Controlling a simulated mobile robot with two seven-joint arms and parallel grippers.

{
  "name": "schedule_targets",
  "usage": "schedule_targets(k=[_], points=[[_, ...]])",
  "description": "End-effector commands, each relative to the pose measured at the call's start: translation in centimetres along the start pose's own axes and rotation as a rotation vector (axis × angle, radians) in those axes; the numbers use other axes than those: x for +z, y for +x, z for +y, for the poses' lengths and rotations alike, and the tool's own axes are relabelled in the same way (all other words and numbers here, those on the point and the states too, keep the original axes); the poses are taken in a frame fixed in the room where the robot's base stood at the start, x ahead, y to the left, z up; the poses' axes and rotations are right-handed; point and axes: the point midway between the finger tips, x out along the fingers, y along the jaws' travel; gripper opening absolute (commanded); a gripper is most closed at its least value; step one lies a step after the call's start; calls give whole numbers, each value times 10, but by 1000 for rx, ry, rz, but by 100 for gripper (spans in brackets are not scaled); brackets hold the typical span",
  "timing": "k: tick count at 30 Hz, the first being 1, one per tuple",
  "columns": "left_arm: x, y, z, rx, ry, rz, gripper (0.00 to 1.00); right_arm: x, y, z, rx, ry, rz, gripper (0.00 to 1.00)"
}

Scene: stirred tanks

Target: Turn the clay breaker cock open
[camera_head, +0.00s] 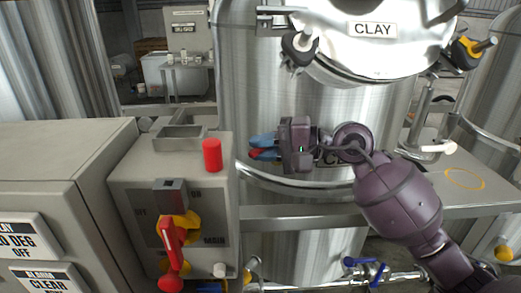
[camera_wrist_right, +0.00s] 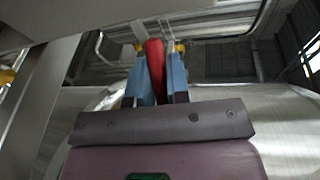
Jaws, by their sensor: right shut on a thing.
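My right gripper (camera_head: 263,147) reaches in from the right, in front of the steel tank (camera_head: 245,85) labelled CLAY (camera_head: 372,29). Its two blue fingers are closed on a narrow red handle (camera_wrist_right: 155,60), which shows between them in the right wrist view (camera_wrist_right: 159,80). In the head view only a little red shows between the fingers. I cannot tell from the frames whether this handle is the clay breaker cock or which way it is turned, as the gripper hides most of it. My left gripper is not in view.
A grey box (camera_head: 125,170) at the left carries a red cylinder (camera_head: 212,155) and a red lever (camera_head: 172,250) on a yellow selector marked MAIN. Blue-handled valves (camera_head: 365,268) sit on low piping. A steel shelf (camera_head: 465,200) extends to the right of the tank.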

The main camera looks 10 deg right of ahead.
Motion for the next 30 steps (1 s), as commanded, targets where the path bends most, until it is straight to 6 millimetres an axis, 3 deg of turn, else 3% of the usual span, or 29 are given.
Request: schedule_targets(k=[5, 6, 11, 22, 30], points=[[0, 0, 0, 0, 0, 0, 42, 0, 0, 0, 0, 0, 1, 0], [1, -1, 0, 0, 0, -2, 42, 0, 0, 0, 0, 0, 1, 20], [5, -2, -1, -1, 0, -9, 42, 0, 0, 0, 0, 0, 1, 42], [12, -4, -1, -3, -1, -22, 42, -1, -6, 1, 2, 1, 2, 42], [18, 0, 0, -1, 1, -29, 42, -2, -48, 3, 4, 1, 5, 42]])
